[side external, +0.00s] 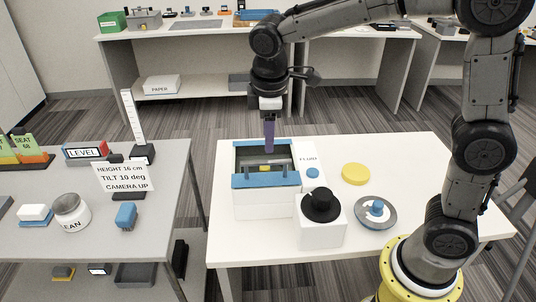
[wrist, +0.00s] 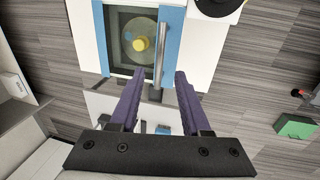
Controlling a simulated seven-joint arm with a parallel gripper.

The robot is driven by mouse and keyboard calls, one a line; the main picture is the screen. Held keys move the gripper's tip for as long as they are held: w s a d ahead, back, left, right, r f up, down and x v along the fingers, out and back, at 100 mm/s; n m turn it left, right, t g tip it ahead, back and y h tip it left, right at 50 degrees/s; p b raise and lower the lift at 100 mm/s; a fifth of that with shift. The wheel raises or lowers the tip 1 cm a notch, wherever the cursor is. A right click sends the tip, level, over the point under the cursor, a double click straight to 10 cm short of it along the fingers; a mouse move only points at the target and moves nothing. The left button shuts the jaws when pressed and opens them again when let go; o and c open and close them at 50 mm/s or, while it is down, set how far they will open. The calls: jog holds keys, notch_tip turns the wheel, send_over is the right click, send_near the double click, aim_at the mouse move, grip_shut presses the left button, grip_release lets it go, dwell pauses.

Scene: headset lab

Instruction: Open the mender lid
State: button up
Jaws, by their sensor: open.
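The mender (side external: 262,205) is a white box near the left end of the white table. Its lid has blue strips (side external: 266,181) and a see-through window; it appears to lie flat on the box. In the wrist view the lid window (wrist: 126,28) shows a yellow round part inside, and a metal bar handle (wrist: 159,50) runs beside the right blue strip. My gripper (side external: 269,148) points down over the far part of the lid. In the wrist view my gripper (wrist: 153,76) is open and empty, with the handle's near end lined up between its purple fingers. The height gap is unclear.
A grey disc with a blue knob (side external: 376,211) and a yellow disc (side external: 355,174) lie to the right. A FLUID-marked part (side external: 309,159) adjoins the mender.

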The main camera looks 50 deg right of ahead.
aim_at(268, 162)
jog(key=f, duration=0.4)
jog(key=w+d+f, duration=0.1)
jog(key=f, duration=0.2)
jog(key=shift+c, duration=0.3)
grip_shut()
dwell(1.1)
